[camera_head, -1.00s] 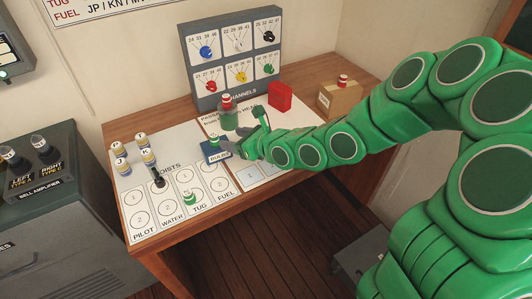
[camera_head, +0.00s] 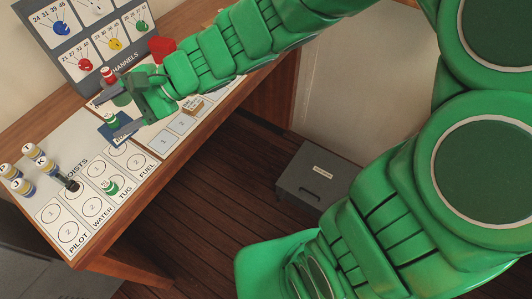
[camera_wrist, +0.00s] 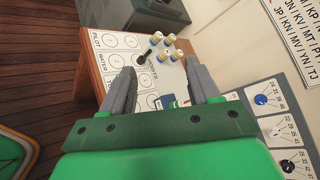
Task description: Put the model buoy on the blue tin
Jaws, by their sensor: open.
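The blue tin (camera_head: 113,128) is a small blue block-like thing on the desk, partly hidden by a gripper finger. It also shows in the wrist view (camera_wrist: 167,101), between the fingers. A small green and white piece (camera_head: 110,187) stands on the hoists sheet.
Several lettered yellow, white and blue cylinders (camera_head: 28,174) stand at the desk's left, near a dark lever (camera_head: 70,183). The dial panel (camera_head: 85,45) stands behind, with a red block (camera_head: 162,48) near it. A small brown block (camera_head: 192,106) lies right of my gripper. A grey box (camera_head: 312,177) is on the floor.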

